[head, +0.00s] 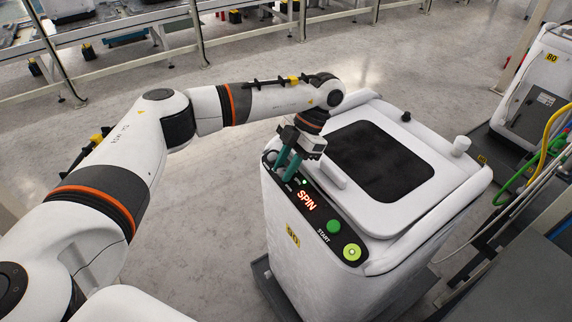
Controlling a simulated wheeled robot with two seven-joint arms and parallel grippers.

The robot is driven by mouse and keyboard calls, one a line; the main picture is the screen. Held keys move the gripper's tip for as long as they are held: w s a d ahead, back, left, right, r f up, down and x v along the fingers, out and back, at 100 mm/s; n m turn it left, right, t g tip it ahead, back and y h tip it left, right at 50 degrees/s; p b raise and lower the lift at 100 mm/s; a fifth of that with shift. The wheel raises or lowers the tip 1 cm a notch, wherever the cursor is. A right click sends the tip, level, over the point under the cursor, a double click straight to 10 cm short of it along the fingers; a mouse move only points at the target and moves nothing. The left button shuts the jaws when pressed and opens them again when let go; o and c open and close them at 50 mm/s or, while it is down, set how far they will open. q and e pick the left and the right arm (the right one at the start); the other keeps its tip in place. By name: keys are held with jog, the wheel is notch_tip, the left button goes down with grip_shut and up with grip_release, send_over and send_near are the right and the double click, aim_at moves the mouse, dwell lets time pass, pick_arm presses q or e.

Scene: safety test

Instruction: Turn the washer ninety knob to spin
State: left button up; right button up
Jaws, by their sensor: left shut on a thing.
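The white washer (295,215) stands upright in the middle right of the head view, with the number 90 on its front and a dark panel in its lid. My right gripper is not in view.
Another white machine (540,75) stands at the far right. Yellow and green hoses (535,165) run along the right edge. A railing (240,32) crosses the back. The grey floor (400,65) behind the washer is clear.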

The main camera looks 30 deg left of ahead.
pick_arm(q)
jog(key=o, duration=1)
jog(key=shift+s, duration=0.1)
jog(key=p+v, duration=0.1)
jog(key=v, duration=1.1)
jog(key=shift+f, duration=0.1)
